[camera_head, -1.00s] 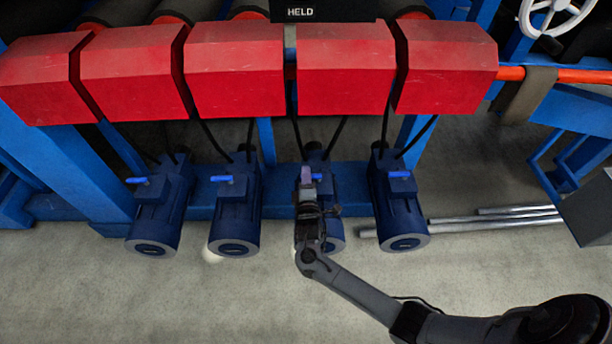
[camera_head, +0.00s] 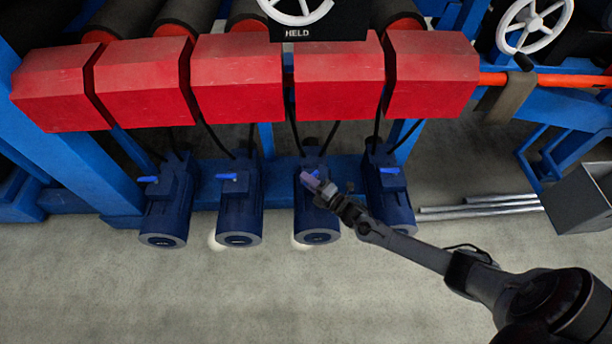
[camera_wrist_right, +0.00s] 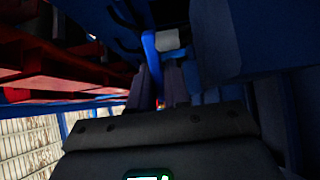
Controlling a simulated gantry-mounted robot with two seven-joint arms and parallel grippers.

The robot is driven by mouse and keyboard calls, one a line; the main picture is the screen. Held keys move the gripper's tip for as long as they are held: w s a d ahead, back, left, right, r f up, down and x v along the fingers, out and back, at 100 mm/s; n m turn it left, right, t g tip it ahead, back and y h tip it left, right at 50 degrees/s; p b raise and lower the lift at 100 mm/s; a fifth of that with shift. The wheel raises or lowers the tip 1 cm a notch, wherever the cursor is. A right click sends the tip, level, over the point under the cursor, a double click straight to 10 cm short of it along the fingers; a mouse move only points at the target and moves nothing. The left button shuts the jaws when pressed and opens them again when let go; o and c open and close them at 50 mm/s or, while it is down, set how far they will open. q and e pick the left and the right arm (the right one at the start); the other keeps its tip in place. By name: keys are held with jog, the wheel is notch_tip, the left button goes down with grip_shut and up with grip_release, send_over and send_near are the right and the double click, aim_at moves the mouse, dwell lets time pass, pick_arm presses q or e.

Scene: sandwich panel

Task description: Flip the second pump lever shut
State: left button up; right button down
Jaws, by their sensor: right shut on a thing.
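Several dark blue pumps stand in a row under red covers, each with a small bright blue lever on top. My right gripper (camera_head: 314,181) is at the top of the second pump from the right (camera_head: 317,215), reaching in from the lower right. Its purple-grey fingers are shut on that pump's lever, which they mostly hide in the head view. In the right wrist view a blue strip, the lever (camera_wrist_right: 150,50), runs down between the two fingers (camera_wrist_right: 158,88). The levers on the two left pumps (camera_head: 148,179) (camera_head: 226,176) point left. My left gripper is not in view.
Red covers (camera_head: 238,80) hang above the pumps, with black cables running down. The rightmost pump (camera_head: 388,195) stands close beside my right wrist. Metal rods (camera_head: 480,212) and a grey box (camera_head: 585,210) lie to the right. The floor in front (camera_head: 200,300) is clear.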

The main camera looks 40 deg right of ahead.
jog(key=n+y, duration=0.1)
jog(key=n+y+b, duration=0.1)
jog(key=y, duration=0.1)
jog(key=s+n+g+y, duration=0.1)
jog(key=shift+d+f+b, duration=0.15)
jog(key=shift+d+b, duration=0.1)
jog(key=shift+b, duration=0.05)
jog(key=n+g+y+b, duration=0.1)
jog(key=y, duration=0.1)
jog(key=s+n+g+y+b, duration=0.1)
jog(key=y+b, duration=0.1)
jog(key=shift+d+n, duration=0.2)
jog(key=shift+n, duration=0.2)
jog(key=shift+s+d+n+g+y+b, duration=0.15)
jog(key=shift+s+n+g+y+b, duration=0.05)
jog(key=shift+n+g+y+b, duration=0.75)
jog(key=shift+y, duration=0.25)
jog(key=c, duration=1.4)
grip_release()
jog(key=shift+o, duration=1)
